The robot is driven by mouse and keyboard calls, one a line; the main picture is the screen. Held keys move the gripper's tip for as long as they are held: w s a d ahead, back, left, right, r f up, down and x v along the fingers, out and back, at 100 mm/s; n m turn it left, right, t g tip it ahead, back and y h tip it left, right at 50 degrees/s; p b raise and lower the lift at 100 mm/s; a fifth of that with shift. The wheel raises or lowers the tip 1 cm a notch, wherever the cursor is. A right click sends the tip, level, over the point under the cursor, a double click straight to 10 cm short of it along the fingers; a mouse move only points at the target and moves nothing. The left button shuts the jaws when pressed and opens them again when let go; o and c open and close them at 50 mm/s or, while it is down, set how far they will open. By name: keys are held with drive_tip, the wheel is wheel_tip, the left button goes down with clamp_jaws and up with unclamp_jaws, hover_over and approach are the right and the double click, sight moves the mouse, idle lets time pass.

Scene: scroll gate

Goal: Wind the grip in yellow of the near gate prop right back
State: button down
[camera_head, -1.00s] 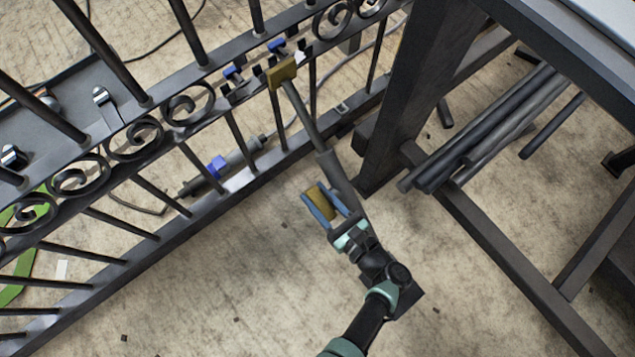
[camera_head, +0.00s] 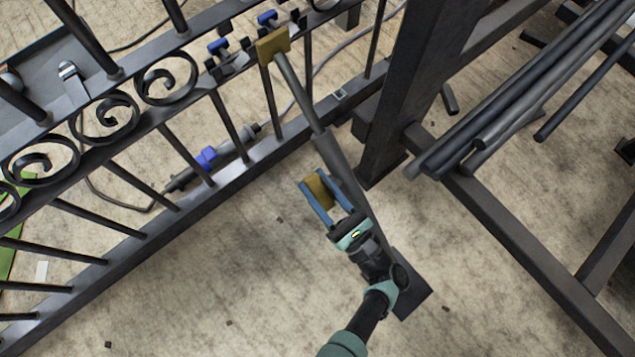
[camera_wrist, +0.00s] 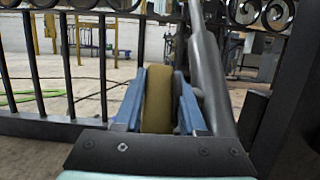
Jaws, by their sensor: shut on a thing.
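The gate prop (camera_head: 318,141) is a grey telescoping strut that leans from a dark foot plate (camera_head: 413,283) on the floor up to a yellow-brown pad at the scroll gate (camera_head: 160,125). Its yellow grip (camera_head: 318,188) is a round wheel-like piece on the left side of the strut. My gripper (camera_head: 317,194) has blue fingers on both sides of the grip and is shut on it. In the wrist view the yellow grip (camera_wrist: 157,98) stands upright between the blue fingers, with the grey strut (camera_wrist: 208,70) just to its right.
A dark bench frame (camera_head: 400,90) with several grey bars (camera_head: 520,95) stands to the right. Behind the gate lies a grey tool with a blue collar (camera_head: 206,158). The floor left of my gripper is clear.

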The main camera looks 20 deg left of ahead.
drive_tip(key=c, duration=0.8)
unclamp_jaws()
drive_tip(key=shift+o, duration=0.2)
drive_tip(key=b+v, duration=0.1)
drive_tip(key=v, duration=1.1)
drive_tip(key=shift+b, duration=0.35)
